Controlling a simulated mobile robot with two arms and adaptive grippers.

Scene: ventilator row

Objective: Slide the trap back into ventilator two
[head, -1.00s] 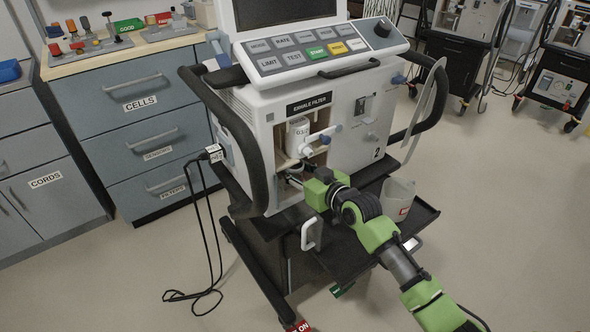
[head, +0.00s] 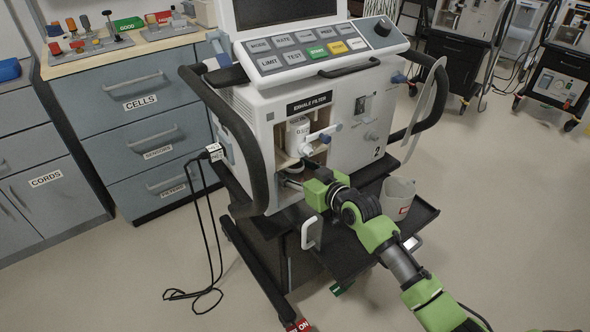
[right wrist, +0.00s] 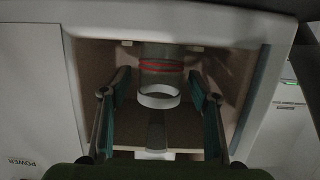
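Ventilator two (head: 352,135) stands in the head view with an open bay under its EXHALE FILTER label. A white filter (head: 298,134) and a white lever with a blue end (head: 320,138) are in the bay. In the right wrist view a grey cylinder with a red ring and white lower band, apparently the trap (right wrist: 160,80), hangs from the bay's top. My right gripper (right wrist: 160,82) is open, one finger on each side of it, with visible gaps. In the head view my right gripper (head: 302,173) reaches into the bay. How firmly the trap is seated is hidden. My left gripper is out of view.
A white jug with a red mark (head: 397,199) stands on the dark side tray (head: 425,217), beside my right arm. A white handle (head: 312,233) sticks out below the bay. A cable loop (head: 205,285) lies on the floor at left. Drawers (head: 130,90) stand behind.

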